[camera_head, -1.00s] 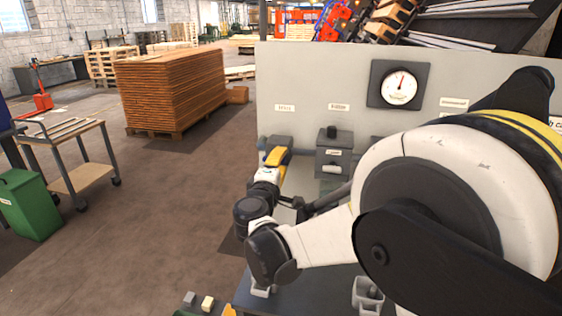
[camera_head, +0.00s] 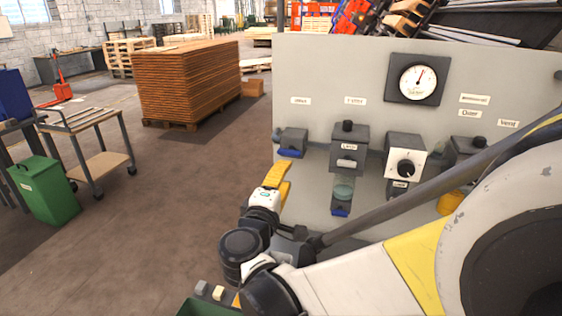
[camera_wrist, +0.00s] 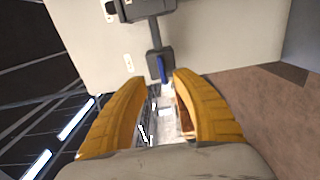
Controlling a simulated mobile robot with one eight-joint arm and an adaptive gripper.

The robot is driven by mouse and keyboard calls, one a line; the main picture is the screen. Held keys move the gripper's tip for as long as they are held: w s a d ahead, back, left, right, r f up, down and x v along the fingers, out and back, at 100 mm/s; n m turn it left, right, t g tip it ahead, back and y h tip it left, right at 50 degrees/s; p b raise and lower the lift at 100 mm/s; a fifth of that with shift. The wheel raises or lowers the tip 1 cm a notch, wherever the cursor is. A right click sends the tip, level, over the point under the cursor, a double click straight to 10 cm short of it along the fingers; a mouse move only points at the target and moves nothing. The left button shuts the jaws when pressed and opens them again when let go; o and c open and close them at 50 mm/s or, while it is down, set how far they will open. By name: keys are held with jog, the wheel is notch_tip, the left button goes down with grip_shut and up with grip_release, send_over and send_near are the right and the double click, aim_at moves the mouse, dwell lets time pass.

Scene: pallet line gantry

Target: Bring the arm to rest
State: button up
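My gripper (camera_head: 284,174) has yellow fingers and hangs in front of the left part of a pale grey panel (camera_head: 330,75). In the wrist view its two fingers (camera_wrist: 160,78) stand apart with nothing between them, so it is open and empty. Beyond the fingertips is a dark grey valve box (camera_wrist: 157,63) with a blue lever. The same box, at the panel's left edge in the head view (camera_head: 293,138), has its blue lever (camera_head: 290,153) just above the fingers, apparently clear of them. My arm reaches in from the lower right and hides the panel's lower right.
A cart (camera_head: 97,168) and green bin (camera_head: 43,188) stand left. The floor between is clear.

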jog(key=s+d+f+m+g+b, duration=0.1)
jog(key=s+d+f+m+g, duration=0.3)
jog(key=d, duration=0.5)
jog(key=s+d+f+m+g+b, duration=0.1)
jog(key=s+d+f+m+g, duration=0.25)
jog(key=s+d, duration=0.35)
jog(key=s+f+m+g+y, duration=0.1)
jog(key=s+f+m+y, duration=0.1)
jog(key=s, duration=0.4)
jog(key=s+f+m+g+y, duration=0.1)
jog(key=s+f+m+y, duration=0.1)
jog(key=s, duration=0.5)
jog(key=m+y, duration=0.1)
jog(key=m, duration=0.1)
jog(key=shift+s+d+f+m+y+b, duration=0.15)
jog(key=shift+d+f+m+y+b, duration=0.1)
jog(key=shift+f+m+y+b, duration=0.1)
